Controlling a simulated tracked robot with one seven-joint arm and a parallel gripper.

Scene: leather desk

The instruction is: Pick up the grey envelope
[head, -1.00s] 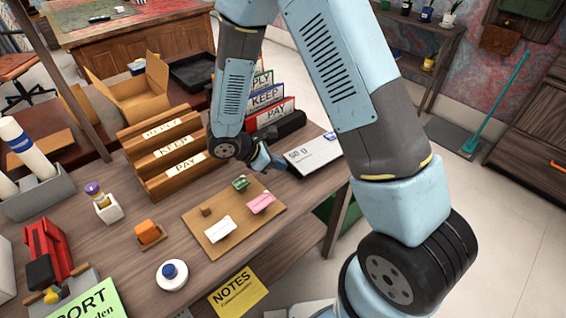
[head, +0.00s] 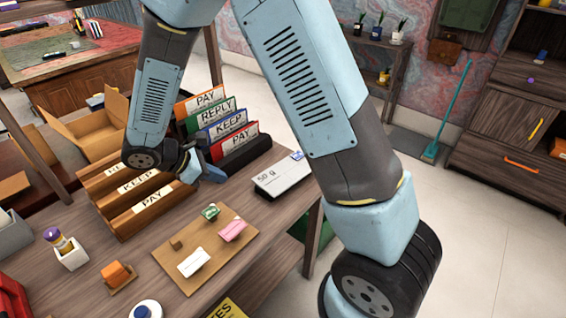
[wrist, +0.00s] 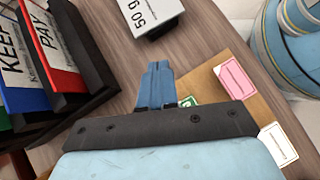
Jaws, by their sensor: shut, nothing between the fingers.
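I cannot make out a grey envelope for certain in either view. A scale with a pale face marked "50 g" (head: 283,174) stands near the desk's right edge, and it also shows at the top of the wrist view (wrist: 148,14). My gripper (head: 218,174) is above the desk, between the wooden slot rack and the scale. In the wrist view its blue fingers (wrist: 158,66) are together with nothing between them, pointing toward the scale and apart from it. The body of my gripper hides part of the desk.
A black file holder (head: 245,155) with upright coloured folders stands behind my gripper. The wooden slot rack (head: 130,205) is to its left. A tan board (head: 215,255) with small pink, white and green pieces lies in front. Bare desk lies between board and scale.

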